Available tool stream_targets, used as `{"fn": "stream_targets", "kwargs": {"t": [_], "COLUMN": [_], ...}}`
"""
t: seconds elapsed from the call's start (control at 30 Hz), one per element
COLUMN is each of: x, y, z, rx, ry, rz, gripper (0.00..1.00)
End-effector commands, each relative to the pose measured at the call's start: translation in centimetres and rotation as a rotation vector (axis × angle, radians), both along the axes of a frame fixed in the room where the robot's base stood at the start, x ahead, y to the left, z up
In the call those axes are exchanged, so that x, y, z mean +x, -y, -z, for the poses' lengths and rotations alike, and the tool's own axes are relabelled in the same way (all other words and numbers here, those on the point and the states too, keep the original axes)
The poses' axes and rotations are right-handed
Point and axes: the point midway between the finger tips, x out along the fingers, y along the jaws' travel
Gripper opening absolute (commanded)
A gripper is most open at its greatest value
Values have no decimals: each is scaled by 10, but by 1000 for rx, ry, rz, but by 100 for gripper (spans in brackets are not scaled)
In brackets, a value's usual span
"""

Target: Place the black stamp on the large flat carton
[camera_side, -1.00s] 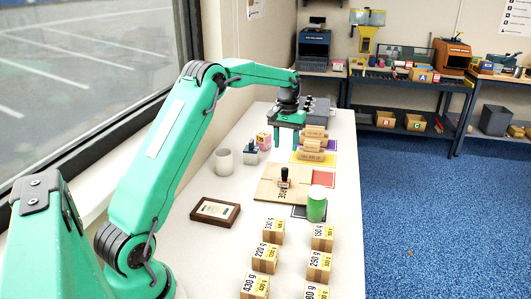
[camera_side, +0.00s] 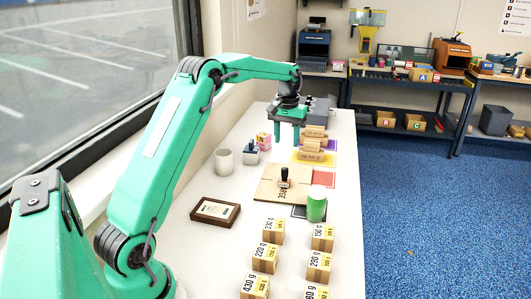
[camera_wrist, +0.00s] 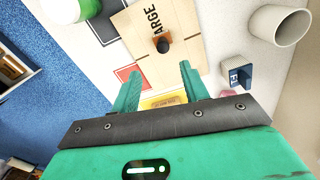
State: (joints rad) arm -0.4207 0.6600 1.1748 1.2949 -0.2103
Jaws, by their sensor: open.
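The black stamp (camera_side: 284,176), with a black handle and a small wooden base, stands upright on the large flat carton (camera_side: 267,190), a tan sheet marked "LARGE". In the wrist view the stamp (camera_wrist: 162,45) shows near the middle of the carton (camera_wrist: 181,80), beside the lettering. My gripper (camera_side: 287,140) is open and empty, above the table and beyond the stamp, apart from it. In the wrist view my gripper's fingers (camera_wrist: 157,73) are spread with nothing between them.
A white cup (camera_side: 224,162), a blue stamp (camera_side: 251,153) and a pink box (camera_side: 264,141) stand left of the carton. A green-and-white cylinder (camera_side: 316,205) stands at its right. A framed card (camera_side: 215,211) and several weight boxes (camera_side: 265,257) are nearer.

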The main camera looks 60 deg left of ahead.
Motion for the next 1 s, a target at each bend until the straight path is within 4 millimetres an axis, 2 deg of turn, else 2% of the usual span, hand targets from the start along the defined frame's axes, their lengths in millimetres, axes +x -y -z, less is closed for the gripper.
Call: {"fn": "stream_targets", "kwargs": {"t": [0.27, 0.47, 0.7, 1.0], "x": [-21, -49, -91, -151], "y": [41, 78, 120, 165], "z": [-42, -73, -100, -115], "rx": [25, 46, 70, 98], "ry": [56, 109, 175, 256], "rz": [79, 153, 243, 356], "gripper": [45, 45, 45, 45]}}
